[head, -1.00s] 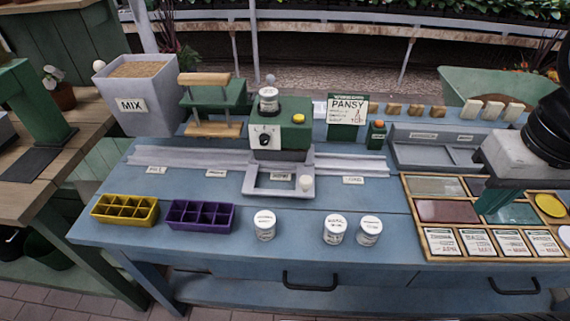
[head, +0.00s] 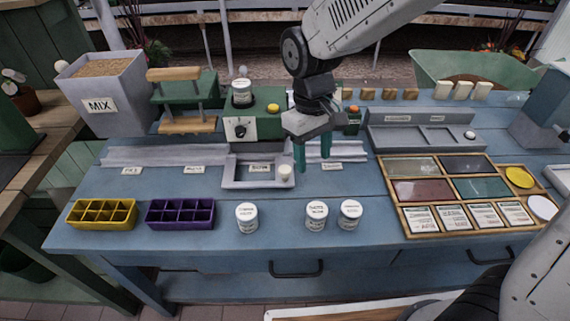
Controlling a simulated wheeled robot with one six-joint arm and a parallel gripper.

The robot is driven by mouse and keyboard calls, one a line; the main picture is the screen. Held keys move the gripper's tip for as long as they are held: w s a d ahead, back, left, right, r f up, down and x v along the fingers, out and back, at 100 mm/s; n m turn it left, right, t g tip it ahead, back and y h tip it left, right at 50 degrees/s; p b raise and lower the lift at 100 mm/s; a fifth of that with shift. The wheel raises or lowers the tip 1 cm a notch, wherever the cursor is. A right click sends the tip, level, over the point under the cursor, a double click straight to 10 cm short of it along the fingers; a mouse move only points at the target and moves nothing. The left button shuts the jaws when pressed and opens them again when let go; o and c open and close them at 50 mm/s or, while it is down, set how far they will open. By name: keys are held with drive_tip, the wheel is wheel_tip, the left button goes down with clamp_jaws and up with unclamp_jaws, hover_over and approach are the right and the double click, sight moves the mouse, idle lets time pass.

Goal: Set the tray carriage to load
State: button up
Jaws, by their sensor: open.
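The tray carriage (head: 232,184) is a grey open frame on the pale rail (head: 150,156), in front of the green machine (head: 262,126). A cream knob (head: 285,172) stands at its right front. A label shows inside the frame; small labels lie along the rail. The rightmost label (head: 328,166), too small to read surely, lies just right of the carriage. My gripper (head: 312,155) points down with its green fingers apart and empty. In the picture it is right of the knob, over the rail's right part. I cannot tell its exact height; the fingers hide some rail.
Yellow (head: 102,213) and purple (head: 181,212) cell trays sit at front left. Three white pots, one of them here (head: 247,217), stand in front of the carriage. A wooden sectioned tray (head: 393,192) lies right. A grey bin (head: 104,92) stands back left.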

drive_tip(key=n, duration=0.1)
hover_over(285, 169)
drive_tip(key=s+d, duration=0.1)
drive_tip(key=s, duration=0.1)
wheel_tip(285, 169, down, 3)
drive_tip(key=shift+w+a+r+n+t+y, duration=0.2)
drive_tip(key=shift+w+a+t, duration=0.1)
drive_tip(key=shift+w, duration=0.2)
drive_tip(key=shift+w+a+r+n+t+y, duration=0.1)
drive_tip(key=shift+w+a+r+t+y, duration=0.15)
drive_tip(key=shift+w, duration=0.25)
drive_tip(key=shift+w+f, duration=0.15)
drive_tip(key=shift+f, duration=0.05)
wheel_tip(285, 169, down, 7)
drive_tip(key=shift+f, duration=0.2)
clamp_jaws()
drive_tip(key=shift+d, duration=0.1)
